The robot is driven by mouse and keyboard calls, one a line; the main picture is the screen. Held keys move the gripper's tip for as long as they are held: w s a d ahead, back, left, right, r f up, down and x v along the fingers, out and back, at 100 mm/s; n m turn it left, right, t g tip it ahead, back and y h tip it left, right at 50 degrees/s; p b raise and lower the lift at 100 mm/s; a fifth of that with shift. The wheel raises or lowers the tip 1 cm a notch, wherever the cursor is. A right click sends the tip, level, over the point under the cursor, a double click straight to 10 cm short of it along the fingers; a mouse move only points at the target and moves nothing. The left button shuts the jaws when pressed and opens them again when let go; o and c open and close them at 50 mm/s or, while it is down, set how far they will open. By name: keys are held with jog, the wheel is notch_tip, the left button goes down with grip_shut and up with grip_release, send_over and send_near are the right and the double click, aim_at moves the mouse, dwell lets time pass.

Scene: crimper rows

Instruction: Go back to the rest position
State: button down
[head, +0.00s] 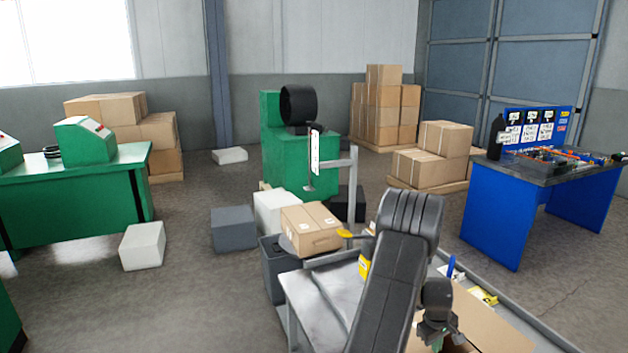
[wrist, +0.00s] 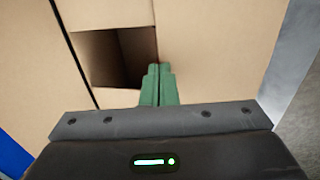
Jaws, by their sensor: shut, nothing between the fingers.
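My gripper (head: 437,343) is at the lower right of the head view, low over a cardboard surface (head: 490,318) beside the grey work table. My dark arm reaches down across the picture just left of it. In the wrist view the green fingers of my gripper (wrist: 158,70) are together with nothing between them. They point at cardboard (wrist: 215,45) with a dark square opening (wrist: 115,57) just left of the fingertips. I cannot tell whether the fingertips touch the cardboard.
The grey table (head: 318,305) holds a yellow container (head: 364,266) partly behind my arm. A closed carton (head: 311,230) stands behind it, above a dark bin (head: 277,270). A blue workbench (head: 490,220) is at right, a green machine (head: 300,160) at the back.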

jog(key=shift+r, duration=0.6)
notch_tip(320, 180, up, 12)
jog(key=a+b, duration=0.2)
jog(key=f, duration=0.4)
jog(key=d+f+p, duration=0.1)
jog(key=f, duration=0.4)
jog(key=d+f, duration=0.1)
jog(key=f, duration=0.3)
jog(key=shift+f+p, duration=0.3)
jog(key=shift+p, duration=0.05)
jog(key=r+p, duration=0.2)
jog(key=p, duration=0.1)
jog(key=shift+s+a+p, duration=0.15)
jog(key=shift+a+p, duration=0.15)
jog(key=shift+a, duration=0.1)
jog(key=shift+a+f+b, duration=0.1)
jog(key=shift+a+b, duration=0.05)
jog(key=shift+b, duration=0.7)
jog(key=b, duration=0.3)
jog(key=r+h+b, duration=0.1)
jog(key=b, duration=0.2)
jog(key=shift+s+a+t+h, duration=0.2)
jog(key=shift+a+t+h, duration=0.1)
jog(key=shift+a+t, duration=0.1)
jog(key=shift+r+b, duration=0.15)
jog(key=shift+b, duration=0.45)
